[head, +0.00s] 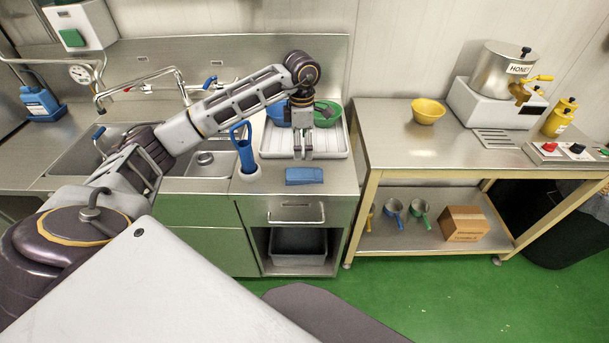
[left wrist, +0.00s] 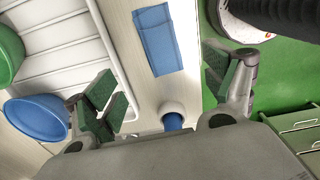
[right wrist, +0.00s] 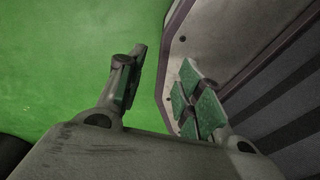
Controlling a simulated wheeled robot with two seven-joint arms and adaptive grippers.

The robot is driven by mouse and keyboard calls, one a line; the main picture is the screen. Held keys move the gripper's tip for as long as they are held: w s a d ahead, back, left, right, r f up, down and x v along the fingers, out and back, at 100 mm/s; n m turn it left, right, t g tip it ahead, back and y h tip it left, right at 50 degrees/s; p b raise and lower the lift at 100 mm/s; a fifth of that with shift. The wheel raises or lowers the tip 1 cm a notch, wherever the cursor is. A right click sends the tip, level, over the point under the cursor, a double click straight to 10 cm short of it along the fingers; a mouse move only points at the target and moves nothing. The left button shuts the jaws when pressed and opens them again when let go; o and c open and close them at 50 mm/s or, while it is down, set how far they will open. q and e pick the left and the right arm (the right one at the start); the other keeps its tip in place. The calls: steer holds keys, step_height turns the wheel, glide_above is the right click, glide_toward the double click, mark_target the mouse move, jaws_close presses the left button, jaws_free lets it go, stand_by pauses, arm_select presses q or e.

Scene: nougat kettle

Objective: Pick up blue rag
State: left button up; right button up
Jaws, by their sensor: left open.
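The blue rag (head: 304,175) lies folded flat on the steel counter near its front edge, in front of the white drying tray. In the left wrist view the rag (left wrist: 158,40) shows whole, beyond and between the fingertips. My left gripper (head: 304,154) points down above the counter, just behind the rag in the head view. In the left wrist view its fingers (left wrist: 160,90) are spread wide with nothing between them. My right gripper (right wrist: 160,80) shows only in the right wrist view, with its fingers apart and empty over green floor and a grey panel.
A blue-handled tool (head: 243,148) stands upright in a white holder left of the rag. The white drying tray (head: 335,148) holds a blue bowl (left wrist: 38,118) and a green bowl (head: 328,112). The sink (head: 195,170) is at left. A gap separates the counter from the kettle table (head: 395,150).

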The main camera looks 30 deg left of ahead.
arm_select(q)
glide_above(304, 172)
steer(key=f, duration=0.6)
steer(key=shift+s+a+f+p, duration=0.1)
steer(key=shift+a+f+p, duration=0.1)
steer(key=shift+p, duration=0.1)
steer(key=shift+f, duration=0.1)
steer(key=shift+d+f, duration=0.15)
steer(key=shift+f, duration=0.35)
steer(key=f+p, duration=0.1)
steer(key=f, duration=0.2)
steer(key=shift+d+f, duration=0.2)
steer(key=shift+f, duration=0.35)
arm_select(e)
steer(key=shift+s+a+r, duration=0.1)
steer(key=shift+a+r, duration=0.85)
steer(key=shift+r, duration=0.1)
arm_select(q)
steer(key=c, duration=1.1)
arm_select(e)
steer(key=shift+d, duration=0.4)
arm_select(q)
steer(key=shift+r, duration=0.2)
